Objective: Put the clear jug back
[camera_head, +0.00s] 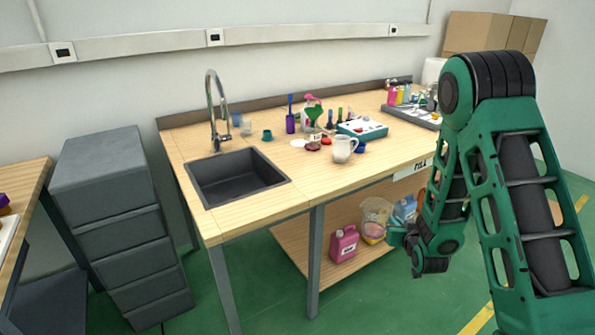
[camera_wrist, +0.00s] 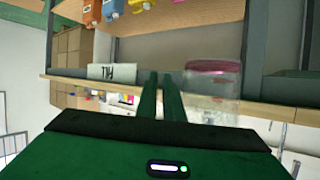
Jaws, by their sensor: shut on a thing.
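The clear jug (camera_head: 376,211) shows in the head view in front of or over the lower shelf of the bench, beside my gripper (camera_head: 394,237). In the wrist view the clear jug (camera_wrist: 212,98) is just right of my two green fingers (camera_wrist: 160,97), with a pink-red band at one end. My fingers lie close together and are shut on the jug, seemingly at its side or handle. The exact grip is hidden. I cannot tell whether its base touches the shelf.
A pink canister (camera_head: 343,244) stands on the lower shelf (camera_head: 300,240) left of the jug, and a blue container (camera_head: 405,208) is close to its right. The bench top holds a sink (camera_head: 238,177), a white pitcher (camera_head: 344,149) and several small items. A grey drawer cabinet (camera_head: 120,220) stands left.

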